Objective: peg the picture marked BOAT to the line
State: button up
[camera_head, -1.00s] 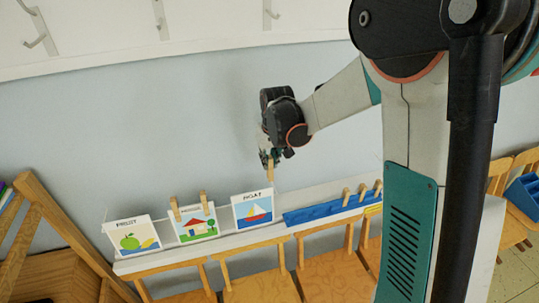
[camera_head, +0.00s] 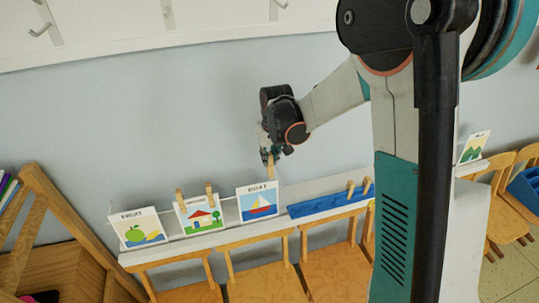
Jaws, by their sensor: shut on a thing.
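The boat picture (camera_head: 257,203), a white card with a sailing boat and a blurred title, stands on the white ledge between the house picture and the blue peg strip. My gripper (camera_head: 271,153) is shut on a wooden peg (camera_head: 270,167), which points down just above the card's top right corner. I cannot tell whether the peg's tip touches the card. The thin line (camera_head: 230,199) runs behind the cards. No other peg shows on the boat picture. Spare wooden pegs (camera_head: 351,188) stand on the blue strip (camera_head: 318,206).
The house picture (camera_head: 200,216) carries two pegs at its top edge. The fruit picture (camera_head: 139,229) stands to its left, and a green picture (camera_head: 473,147) at far right. Wooden chairs (camera_head: 252,260) line the front of the ledge. Wall hooks (camera_head: 40,28) are above.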

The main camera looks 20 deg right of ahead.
aim_at(270, 172)
jog(key=shift+b+x, duration=0.4)
jog(key=shift+x, duration=0.4)
jog(key=shift+s+f+b, duration=0.2)
jog(key=shift+f+b, duration=0.85)
jog(key=shift+f, duration=0.35)
jog(key=shift+s+f+b, duration=0.2)
jog(key=shift+f+b, duration=0.85)
jog(key=shift+f, duration=0.35)
jog(key=o, duration=0.9)
jog(key=shift+o, duration=1.2)
jog(key=shift+r, duration=0.15)
